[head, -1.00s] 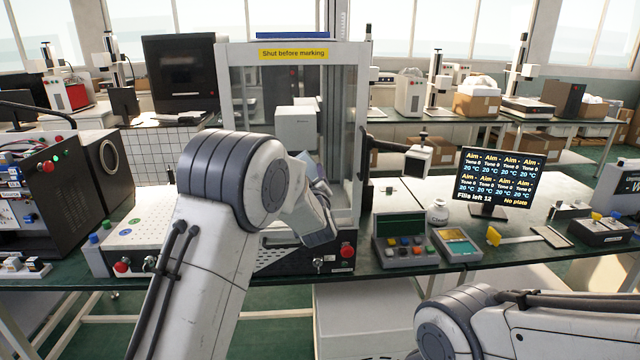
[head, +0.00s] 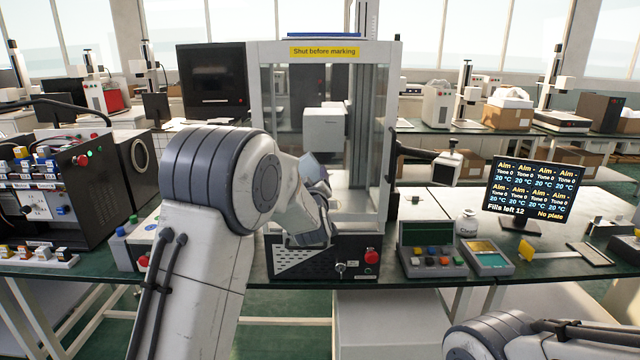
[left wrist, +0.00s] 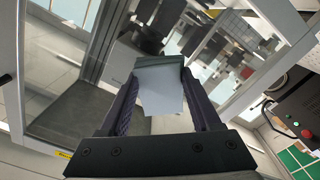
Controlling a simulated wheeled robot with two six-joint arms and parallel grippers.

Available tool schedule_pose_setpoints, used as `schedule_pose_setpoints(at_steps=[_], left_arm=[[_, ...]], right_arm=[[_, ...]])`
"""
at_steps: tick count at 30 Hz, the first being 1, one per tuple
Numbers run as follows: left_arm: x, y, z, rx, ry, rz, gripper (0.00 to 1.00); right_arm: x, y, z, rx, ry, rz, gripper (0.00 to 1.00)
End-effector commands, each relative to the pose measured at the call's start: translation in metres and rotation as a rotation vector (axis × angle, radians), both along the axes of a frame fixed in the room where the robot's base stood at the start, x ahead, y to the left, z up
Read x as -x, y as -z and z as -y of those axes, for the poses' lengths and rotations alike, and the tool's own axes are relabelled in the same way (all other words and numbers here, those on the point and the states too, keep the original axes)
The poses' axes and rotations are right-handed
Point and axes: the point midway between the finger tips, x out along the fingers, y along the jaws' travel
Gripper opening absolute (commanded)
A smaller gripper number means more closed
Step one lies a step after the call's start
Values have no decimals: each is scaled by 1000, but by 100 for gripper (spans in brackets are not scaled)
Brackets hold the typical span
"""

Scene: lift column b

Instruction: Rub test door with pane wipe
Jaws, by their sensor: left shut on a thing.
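The test door (head: 352,140) is the clear pane in the pale-framed enclosure under the yellow "Shut before marking" label. It also shows in the left wrist view (left wrist: 75,62). My left gripper (left wrist: 158,78) is shut on the pane wipe (left wrist: 160,92), a pale blue-grey sheet between its fingers. In the head view the wipe (head: 313,164) shows only in part, behind my left wrist, in front of the enclosure's lower part. I cannot tell whether the wipe touches the pane. My right gripper is out of view; only part of that arm shows at bottom right.
A red button (head: 371,257) and a key are on the enclosure's base. A keypad box (head: 431,250), a white bottle (head: 467,223) and a monitor (head: 531,190) stand to the right. A black machine (head: 75,185) stands at the left. A camera arm (head: 430,156) juts beside the enclosure.

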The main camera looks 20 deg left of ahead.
Motion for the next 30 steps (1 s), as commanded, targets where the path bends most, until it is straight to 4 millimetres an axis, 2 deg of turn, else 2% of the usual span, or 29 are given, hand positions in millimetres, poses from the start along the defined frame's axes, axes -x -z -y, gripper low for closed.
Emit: schedule_pose_setpoints(at_steps=[1,6,17,30], left_arm=[[1,3,-6,0,-2,1,20],[4,2,-18,-1,-2,1,20],[5,-16,-19,1,-2,4,20],[-7,-15,16,0,7,2,20]], right_arm=[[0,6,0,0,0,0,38],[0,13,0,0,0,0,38],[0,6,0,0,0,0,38],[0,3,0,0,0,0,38]])
